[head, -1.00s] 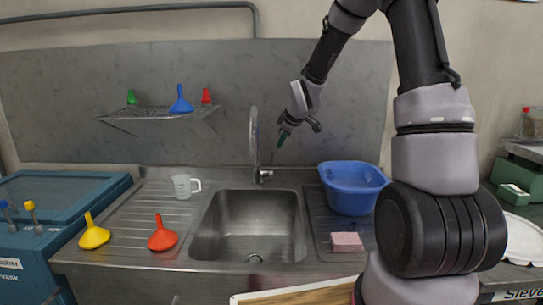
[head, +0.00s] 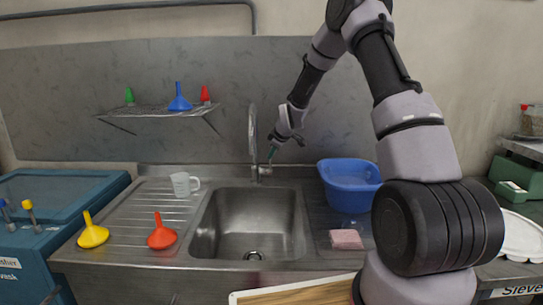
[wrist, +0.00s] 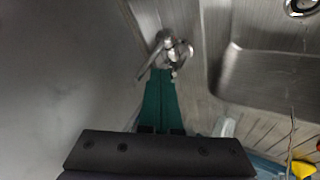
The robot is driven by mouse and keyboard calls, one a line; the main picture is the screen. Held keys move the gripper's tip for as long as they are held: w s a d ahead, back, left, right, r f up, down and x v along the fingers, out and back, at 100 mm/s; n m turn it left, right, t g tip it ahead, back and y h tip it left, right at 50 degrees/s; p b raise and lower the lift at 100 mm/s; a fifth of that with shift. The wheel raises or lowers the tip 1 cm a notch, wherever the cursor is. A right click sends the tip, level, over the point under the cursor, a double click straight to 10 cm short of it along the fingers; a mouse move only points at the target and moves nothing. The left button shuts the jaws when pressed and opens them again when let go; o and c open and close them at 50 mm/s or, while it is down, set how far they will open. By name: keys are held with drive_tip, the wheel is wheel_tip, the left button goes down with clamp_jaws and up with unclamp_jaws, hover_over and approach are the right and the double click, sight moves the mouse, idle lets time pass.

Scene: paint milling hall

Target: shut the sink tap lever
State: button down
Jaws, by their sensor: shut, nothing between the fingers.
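The sink tap (head: 253,140) is a tall chrome gooseneck behind the basin. Its small lever (head: 266,171) shows at the right of the base, just below my fingertips. My gripper (head: 271,155) has green fingers, shut and empty, pointing down beside the tap on its right. In the wrist view, the closed green fingers (wrist: 161,74) end right at the chrome tap parts (wrist: 170,50). Whether they touch the lever I cannot tell. The steel basin (head: 247,222) stands in front and looks empty.
A blue tub (head: 350,187) and pink sponge (head: 346,239) are on the right drainboard. A clear measuring jug (head: 181,184), yellow funnel (head: 92,235) and red funnel (head: 161,236) stand left. The steel backsplash is close behind the tap.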

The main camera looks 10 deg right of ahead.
drive_tip(key=shift+w+d+r, duration=0.1)
drive_tip(key=shift+w+d, duration=0.05)
drive_tip(key=shift+w, duration=0.1)
